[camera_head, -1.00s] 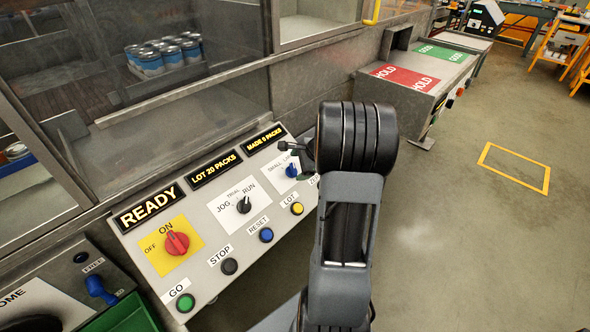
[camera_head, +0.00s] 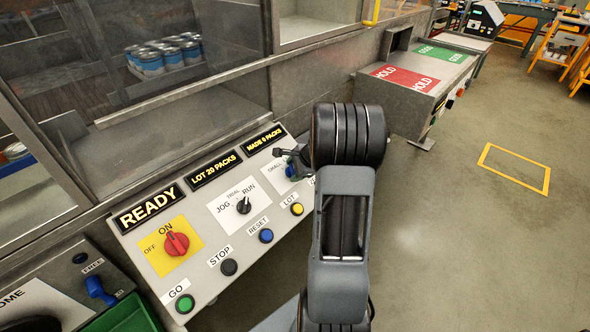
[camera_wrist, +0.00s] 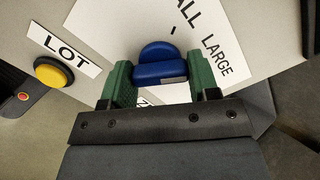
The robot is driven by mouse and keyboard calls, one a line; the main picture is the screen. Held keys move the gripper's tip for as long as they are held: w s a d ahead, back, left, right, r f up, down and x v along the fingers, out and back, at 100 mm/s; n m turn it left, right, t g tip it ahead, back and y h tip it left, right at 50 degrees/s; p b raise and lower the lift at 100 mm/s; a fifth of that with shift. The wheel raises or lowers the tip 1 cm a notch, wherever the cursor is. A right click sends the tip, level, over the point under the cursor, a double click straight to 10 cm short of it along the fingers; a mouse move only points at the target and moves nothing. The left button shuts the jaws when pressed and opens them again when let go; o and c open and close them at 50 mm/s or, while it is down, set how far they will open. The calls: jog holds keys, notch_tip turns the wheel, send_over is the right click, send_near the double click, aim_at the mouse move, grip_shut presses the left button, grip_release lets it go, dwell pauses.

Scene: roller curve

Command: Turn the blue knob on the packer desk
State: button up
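The blue knob (camera_wrist: 158,72) sits on the white label plate of the packer desk (camera_wrist: 18,30). In the wrist view it lies between the green finger pads of my gripper (camera_wrist: 161,80), close to both of them. The fingers stand apart, one at each side of the knob; I see no clear grip on it. The words "ALL" and "LARGE" show beyond it. In the head view my gripper (camera_head: 291,154) is over the knob (camera_head: 291,172), which is partly hidden by my gripper and arm.
The yellow LOT button (camera_head: 297,209) is close to the knob. The black JOG/RUN knob (camera_head: 243,206), blue RESET button (camera_head: 266,235) and red switch (camera_head: 176,243) are to the left. A glass-fronted machine wall (camera_head: 150,60) stands behind the desk. Open floor lies right.

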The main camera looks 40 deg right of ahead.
jog(key=shift+d, duration=0.1)
jog(key=c, duration=0.4)
jog(key=shift+b, duration=0.3)
jog(key=shift+f+n+b, duration=0.15)
jog(key=shift+n+b, duration=0.75)
jog(key=shift+n, duration=0.3)
jog(key=n+b, duration=0.3)
jog(key=shift+n+g, duration=0.3)
jog(key=n+b, duration=0.2)
jog(key=n, duration=0.1)
jog(key=n+b, duration=0.1)
jog(key=n, duration=0.1)
jog(key=shift+r+n+g+b, duration=0.2)
jog(key=shift+n+g+b, duration=0.2)
jog(key=shift+w, duration=0.1)
jog(key=o, duration=0.9)
